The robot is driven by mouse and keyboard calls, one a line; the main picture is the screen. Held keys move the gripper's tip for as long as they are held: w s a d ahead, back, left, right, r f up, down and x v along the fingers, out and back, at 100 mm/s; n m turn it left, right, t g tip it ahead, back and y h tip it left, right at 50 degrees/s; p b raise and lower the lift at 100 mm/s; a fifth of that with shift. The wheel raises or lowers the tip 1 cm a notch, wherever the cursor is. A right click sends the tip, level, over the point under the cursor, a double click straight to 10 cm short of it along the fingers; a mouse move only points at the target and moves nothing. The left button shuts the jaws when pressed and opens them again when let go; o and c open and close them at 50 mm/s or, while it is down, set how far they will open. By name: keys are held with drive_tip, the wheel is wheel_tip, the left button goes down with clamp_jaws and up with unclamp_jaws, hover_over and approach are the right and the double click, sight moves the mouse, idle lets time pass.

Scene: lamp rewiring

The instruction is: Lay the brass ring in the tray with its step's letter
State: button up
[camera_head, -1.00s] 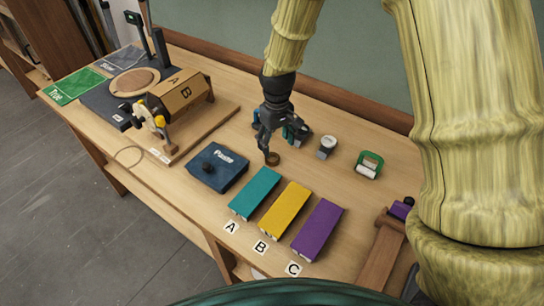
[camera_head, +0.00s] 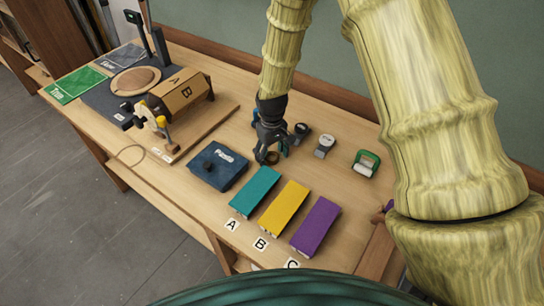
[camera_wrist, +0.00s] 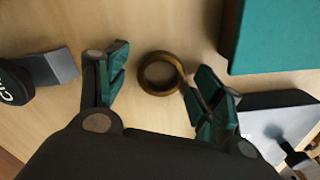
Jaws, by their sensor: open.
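The brass ring (camera_wrist: 145,75) lies flat on the bench in the wrist view, between my open fingertips and nearer the right one. My gripper (camera_wrist: 162,76) is open and holds nothing. In the head view my gripper (camera_head: 266,158) is low over the bench, and the ring (camera_head: 273,157) is partly hidden beside its fingers. Three long trays lie in front: teal (camera_head: 255,190) by card A (camera_head: 232,224), yellow (camera_head: 285,207) by card B (camera_head: 261,243), purple (camera_head: 316,226) by card C (camera_head: 292,265). The teal tray (camera_wrist: 275,35) also shows at the wrist view's upper right.
A dark blue box (camera_head: 217,165) with a black knob sits left of the trays. A brown block lettered A and B (camera_head: 181,90) stands on a wooden board behind it. Small round-topped items (camera_head: 324,146) and a green-framed item (camera_head: 366,164) stand to the right.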

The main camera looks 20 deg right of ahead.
drive_tip(key=shift+s+r, duration=0.1)
drive_tip(key=c, duration=1)
drive_tip(key=shift+c, duration=0.4)
drive_tip(key=shift+r, duration=0.1)
